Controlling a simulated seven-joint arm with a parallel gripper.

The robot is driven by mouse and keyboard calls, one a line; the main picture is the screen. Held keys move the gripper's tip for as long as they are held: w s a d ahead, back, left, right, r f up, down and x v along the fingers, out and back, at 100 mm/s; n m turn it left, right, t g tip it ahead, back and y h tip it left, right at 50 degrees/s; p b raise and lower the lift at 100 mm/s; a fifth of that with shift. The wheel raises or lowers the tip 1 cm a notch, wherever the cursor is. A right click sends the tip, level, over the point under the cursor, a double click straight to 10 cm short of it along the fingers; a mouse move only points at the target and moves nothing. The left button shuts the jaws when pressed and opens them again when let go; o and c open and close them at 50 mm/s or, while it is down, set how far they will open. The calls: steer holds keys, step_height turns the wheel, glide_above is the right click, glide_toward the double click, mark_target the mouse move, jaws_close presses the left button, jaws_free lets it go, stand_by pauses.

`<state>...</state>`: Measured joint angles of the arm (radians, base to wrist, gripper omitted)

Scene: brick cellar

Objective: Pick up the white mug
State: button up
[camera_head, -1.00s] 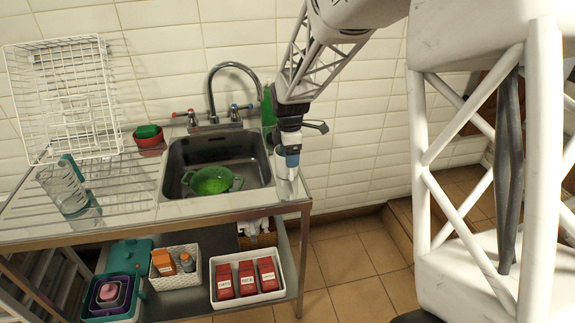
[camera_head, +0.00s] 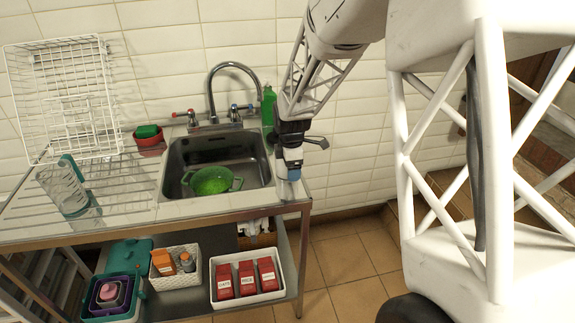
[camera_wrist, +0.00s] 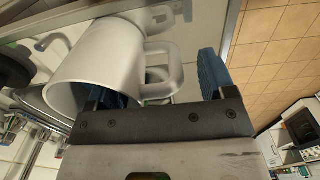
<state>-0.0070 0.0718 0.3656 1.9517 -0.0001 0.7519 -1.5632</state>
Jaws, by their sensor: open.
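The white mug (camera_wrist: 88,62) fills the left of the wrist view, its mouth toward my gripper and its handle (camera_wrist: 165,72) on the right. My gripper (camera_wrist: 160,86) is open. One blue finger reaches into the mug's mouth, its tip hidden inside. The other blue finger stands outside, to the right of the handle, so the mug wall and handle lie between the fingers. A gap shows between the handle and the outer finger. In the head view my gripper (camera_head: 293,174) is low over the counter's right end, where the mug is mostly hidden by it.
The sink (camera_head: 176,158) with a green colander (camera_head: 211,181) lies left of my gripper. A green bottle (camera_head: 268,107) and the faucet (camera_head: 211,95) stand behind. A measuring jug (camera_head: 65,188) and wire rack (camera_head: 62,100) are farther left. Floor lies beyond the counter's right edge.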

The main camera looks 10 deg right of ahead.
stand_by(0.4)
steer(key=c, duration=1.3)
steer(key=shift+o, duration=0.2)
steer(key=shift+r, duration=0.35)
steer(key=shift+r, duration=1.3)
steer(key=shift+s+r, duration=0.1)
steer(key=shift+r, duration=0.1)
steer(key=s+r, duration=0.1)
steer(key=s, duration=1.4)
steer(key=shift+s+r, duration=0.15)
steer(key=shift+s, duration=0.05)
steer(key=shift+s, duration=0.2)
